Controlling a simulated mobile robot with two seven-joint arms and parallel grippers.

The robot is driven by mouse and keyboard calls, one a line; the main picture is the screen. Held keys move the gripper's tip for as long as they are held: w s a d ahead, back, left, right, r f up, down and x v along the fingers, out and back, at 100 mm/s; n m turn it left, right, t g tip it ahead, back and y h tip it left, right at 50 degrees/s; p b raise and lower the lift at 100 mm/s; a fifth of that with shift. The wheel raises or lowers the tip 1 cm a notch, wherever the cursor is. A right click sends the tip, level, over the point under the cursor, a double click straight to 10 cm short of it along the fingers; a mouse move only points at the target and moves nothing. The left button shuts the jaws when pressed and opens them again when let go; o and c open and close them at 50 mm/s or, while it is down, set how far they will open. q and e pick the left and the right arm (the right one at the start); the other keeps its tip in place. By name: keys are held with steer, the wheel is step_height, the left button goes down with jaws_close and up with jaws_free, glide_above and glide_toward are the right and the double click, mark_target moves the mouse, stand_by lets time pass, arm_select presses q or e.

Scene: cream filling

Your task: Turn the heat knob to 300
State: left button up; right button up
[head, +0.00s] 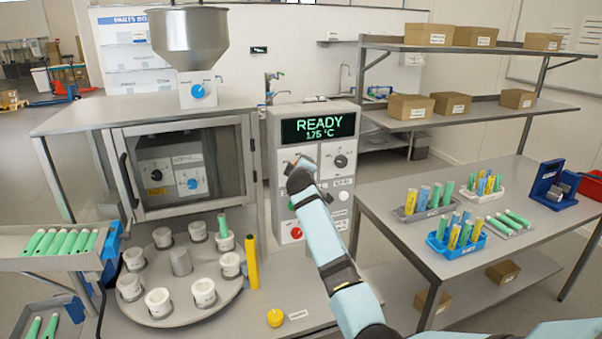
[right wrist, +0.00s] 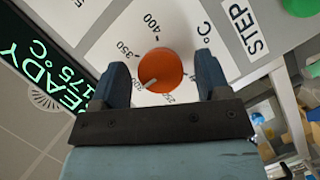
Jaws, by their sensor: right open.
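The round orange-red heat knob (right wrist: 160,70) is on the white dial of the control panel in the right wrist view. Its pale pointer faces down-left, toward a marking that looks like 300 and is partly hidden. The 350 and 400 marks lie further round the dial. My right gripper (right wrist: 160,84) is open, with one finger on each side of the knob and visible gaps to it. In the head view my right gripper (head: 300,172) is at the panel (head: 258,118) and largely covers the knob. The display (head: 318,127) reads READY 175 °C. My left gripper is not in view.
A second black knob (head: 341,161) sits right of the heat knob. Below are a green button, a white button (head: 343,196) and a red button (head: 296,233). A turntable (head: 165,316) with white cups stands left. A table (head: 480,262) with tube racks stands right.

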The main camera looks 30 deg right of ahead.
steer(key=b+v, duration=0.3)
steer(key=v, duration=1)
steer(key=shift+s+a, duration=0.2)
steer(key=shift+s, duration=0.15)
steer(key=s+a+f+y, duration=0.2)
steer(key=s+a+f, duration=0.1)
steer(key=f, duration=0.5)
steer(key=s+a+f+y, duration=0.2)
steer(key=s+a+f, duration=0.2)
steer(key=f, duration=0.3)
steer(key=s+a+f+y, duration=0.1)
steer(key=s+a+f, duration=0.2)
steer(key=f, duration=0.5)
steer(key=s+a+f+m+y, duration=0.1)
steer(key=s+a+f, duration=0.3)
steer(key=s, duration=0.5)
steer(key=s+a+f+m+g+y, duration=0.1)
steer(key=s+a+f+y, duration=0.2)
steer(key=s+f, duration=0.4)
steer(key=s+a+f+g+y, duration=0.1)
steer(key=s+a+f, duration=0.4)
steer(key=s, duration=0.6)
steer(key=shift+s+a+f+m+y, duration=0.15)
steer(key=shift+s+f+m+y, duration=0.2)
steer(key=shift+y, duration=0.45)
